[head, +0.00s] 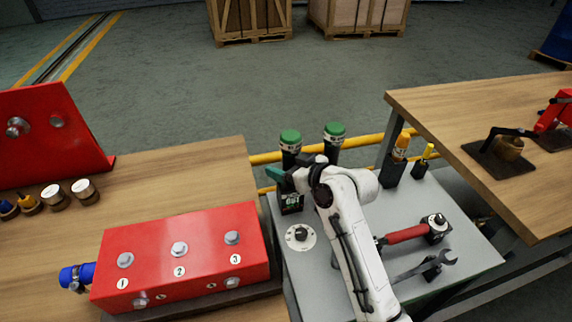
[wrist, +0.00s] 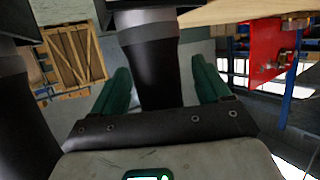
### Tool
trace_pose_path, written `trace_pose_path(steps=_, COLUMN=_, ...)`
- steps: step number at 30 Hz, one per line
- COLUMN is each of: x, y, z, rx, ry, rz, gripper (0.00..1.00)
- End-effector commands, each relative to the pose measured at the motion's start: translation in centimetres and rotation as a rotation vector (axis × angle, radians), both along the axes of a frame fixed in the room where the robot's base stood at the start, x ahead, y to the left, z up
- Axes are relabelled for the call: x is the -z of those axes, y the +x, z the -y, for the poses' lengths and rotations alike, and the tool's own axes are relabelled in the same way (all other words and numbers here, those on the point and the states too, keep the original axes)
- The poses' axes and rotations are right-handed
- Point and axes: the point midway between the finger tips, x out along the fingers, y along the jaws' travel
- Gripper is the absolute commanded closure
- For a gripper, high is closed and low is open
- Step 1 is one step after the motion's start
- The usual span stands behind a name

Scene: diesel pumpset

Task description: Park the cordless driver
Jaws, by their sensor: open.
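Two upright black drivers with green tops and pale bands stand at the back of the grey cart. The left driver (head: 290,146) is above a black holder marked "OUT" (head: 291,203). The right driver (head: 334,141) is beside it, its lower part hidden by my arm. My gripper (head: 277,174) is at the left driver, its green fingers partly hidden by my wrist. In the wrist view, my gripper (wrist: 160,88) is open, its fingers either side of a black driver body (wrist: 150,72), with gaps visible. Another dark body (wrist: 18,105) is at the left edge.
The grey cart (head: 460,240) also carries a round white dial (head: 300,236), a red-handled tool (head: 405,234), a wrench (head: 425,266) and yellow-topped tools (head: 401,147). A red numbered block (head: 180,255) sits on the left bench (head: 185,165). Another wooden bench (head: 480,115) is at right.

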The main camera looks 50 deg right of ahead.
Motion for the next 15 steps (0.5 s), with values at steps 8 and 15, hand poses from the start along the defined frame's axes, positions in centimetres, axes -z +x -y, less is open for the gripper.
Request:
trace_pose_path(steps=8, x=-0.1, y=-1.1, z=0.0, rx=0.002, ry=0.002, rz=-0.003, gripper=0.24)
trace_pose_path(steps=15, x=-1.6, y=-5.2, z=-0.4, rx=0.002, ry=0.000, rz=-0.001, gripper=0.24)
